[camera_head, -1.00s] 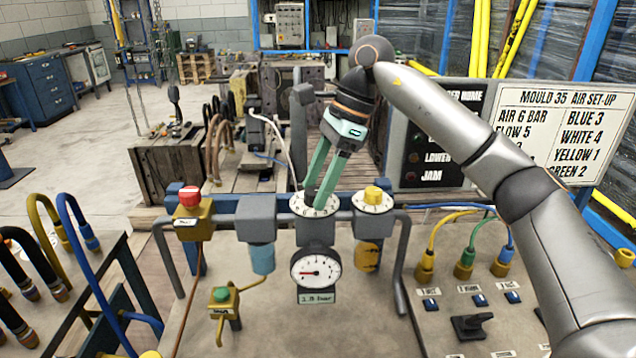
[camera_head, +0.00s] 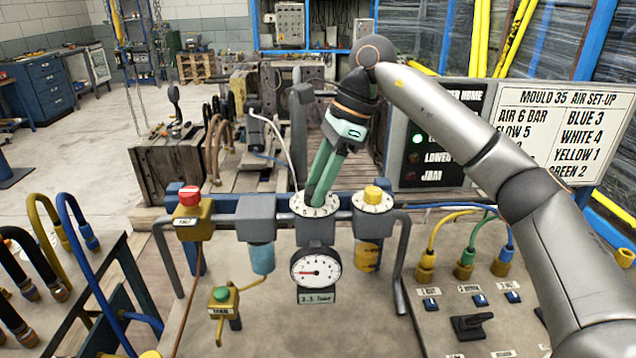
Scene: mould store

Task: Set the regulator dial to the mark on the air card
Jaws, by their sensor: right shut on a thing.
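The regulator dial (camera_head: 300,206) is a white numbered disc on top of the grey regulator body in the middle of the bench. My right gripper (camera_head: 316,196) reaches down from above with its green fingers shut on the dial's knob, which they hide, along with part of the scale. Below it hangs a round pressure gauge (camera_head: 317,270) with a red needle pointing left. Its small green readout (camera_head: 317,297) looks like 3.3 bar, but is blurred. The air card (camera_head: 549,130), at the right, reads AIR 6 BAR and FLOW 5. My left gripper is out of view.
A second white dial with a yellow knob (camera_head: 373,196) stands close at the right. A red button (camera_head: 189,196) is at the left. A dark lamp panel (camera_head: 432,178) with a green lamp lit stands behind. Hoses and a lever switch (camera_head: 468,326) occupy the bench's right.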

